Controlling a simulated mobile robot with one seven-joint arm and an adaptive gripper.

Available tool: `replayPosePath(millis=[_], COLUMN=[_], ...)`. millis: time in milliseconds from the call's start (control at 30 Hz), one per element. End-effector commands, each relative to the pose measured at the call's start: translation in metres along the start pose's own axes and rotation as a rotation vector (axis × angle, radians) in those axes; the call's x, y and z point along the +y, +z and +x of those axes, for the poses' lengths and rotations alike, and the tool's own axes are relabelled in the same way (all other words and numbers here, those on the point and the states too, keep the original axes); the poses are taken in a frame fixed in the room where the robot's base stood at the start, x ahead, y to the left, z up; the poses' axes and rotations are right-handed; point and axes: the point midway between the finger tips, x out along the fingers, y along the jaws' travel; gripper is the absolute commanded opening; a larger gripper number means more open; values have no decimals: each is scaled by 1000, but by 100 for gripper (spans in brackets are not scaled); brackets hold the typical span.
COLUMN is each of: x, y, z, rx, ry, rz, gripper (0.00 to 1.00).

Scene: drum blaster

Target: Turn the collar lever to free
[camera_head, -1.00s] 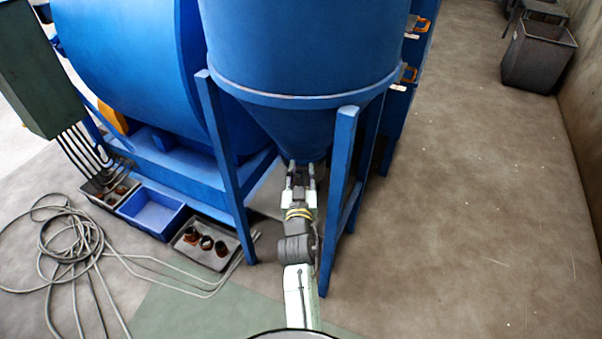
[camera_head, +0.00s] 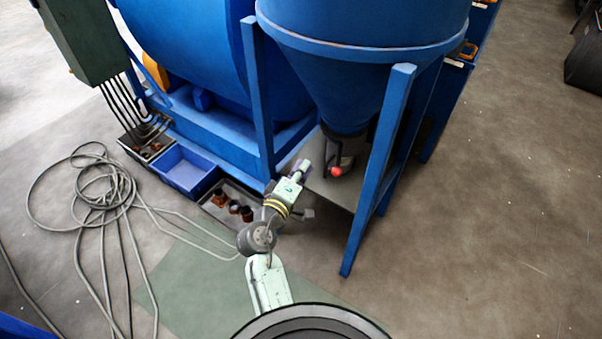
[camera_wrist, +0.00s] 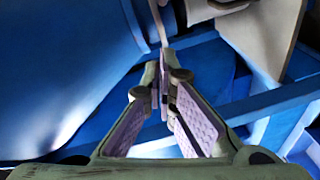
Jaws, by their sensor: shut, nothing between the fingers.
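The blue hopper cone (camera_head: 350,90) ends in a dark collar (camera_head: 345,145) at its outlet. A thin dark lever with a red knob (camera_head: 336,171) hangs at the collar's front in the head view. My gripper (camera_head: 304,166) is shut and empty, to the left of the red knob and apart from it. In the wrist view my gripper (camera_wrist: 163,66) has its fingertips together, with blue surfaces behind them. The red knob does not show in the wrist view. Any marking of the lever's positions is too small to read.
Blue frame legs stand on both sides of the outlet, the right front leg (camera_head: 378,170) close by. A blue bin (camera_head: 185,172) and a grey tray of dark parts (camera_head: 215,212) lie left. A coiled hose (camera_head: 100,190) covers the left floor.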

Motion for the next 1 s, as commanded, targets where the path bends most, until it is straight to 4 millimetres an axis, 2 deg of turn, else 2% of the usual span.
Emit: replayPosePath(millis=[100, 233, 300, 500, 1000], x=[3, 3, 2, 1, 0], y=[0, -1, 13, 34, 40], z=[28, 54, 56, 60, 62], rx=[-2, -2, -4, -1, 1], ry=[2, 1, -2, -1, 0], rz=[1, 1, -1, 0, 1], gripper=[0, 0, 0, 0, 0])
